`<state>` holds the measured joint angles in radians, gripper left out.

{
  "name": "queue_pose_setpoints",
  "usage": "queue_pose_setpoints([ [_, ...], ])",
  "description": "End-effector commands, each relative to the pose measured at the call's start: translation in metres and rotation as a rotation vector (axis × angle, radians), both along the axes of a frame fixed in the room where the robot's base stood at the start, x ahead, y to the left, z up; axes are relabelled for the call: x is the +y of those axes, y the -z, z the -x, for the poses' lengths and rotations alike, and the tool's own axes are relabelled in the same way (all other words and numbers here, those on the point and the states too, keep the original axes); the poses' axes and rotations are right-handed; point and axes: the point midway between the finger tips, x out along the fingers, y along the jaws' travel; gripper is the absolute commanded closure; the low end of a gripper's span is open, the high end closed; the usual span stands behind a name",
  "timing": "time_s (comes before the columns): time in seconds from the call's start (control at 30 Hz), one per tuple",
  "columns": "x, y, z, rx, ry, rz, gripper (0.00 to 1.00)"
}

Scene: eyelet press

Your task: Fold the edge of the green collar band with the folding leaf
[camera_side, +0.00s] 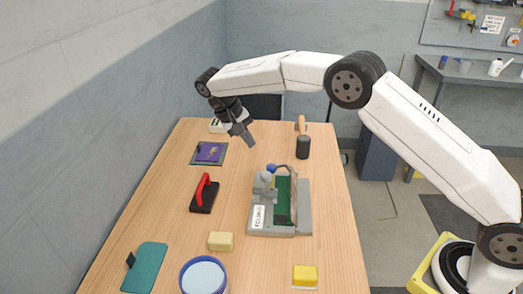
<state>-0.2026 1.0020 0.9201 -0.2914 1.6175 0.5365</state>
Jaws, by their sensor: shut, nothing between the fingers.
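The green collar band (284,198) lies in a grey press fixture (302,221) at the middle of the table. A part with a blue ball knob (271,168) and a curved arm stands at the fixture's far end; I cannot tell which part is the folding leaf. A white label (258,217) is on the fixture's left front. My gripper (250,143) is shut and empty, pointing down above the far part of the table, behind the fixture and apart from it. Whether the band's edge is folded is too small to tell.
A red-handled black block (204,194) and a purple piece on a dark plate (210,153) lie left. A wooden-handled tool (302,140) stands at the back right. In front are a beige block (220,241), blue-rimmed bowl (203,276), yellow block (305,275) and teal board (145,266).

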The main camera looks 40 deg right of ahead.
Motion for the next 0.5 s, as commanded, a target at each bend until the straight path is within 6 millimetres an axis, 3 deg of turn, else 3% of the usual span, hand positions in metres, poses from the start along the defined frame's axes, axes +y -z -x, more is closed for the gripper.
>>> queue_pose_setpoints([
  [0.5,0.0009,-0.0023,0.0018,0.166,-0.664,-0.279,1.00],
])
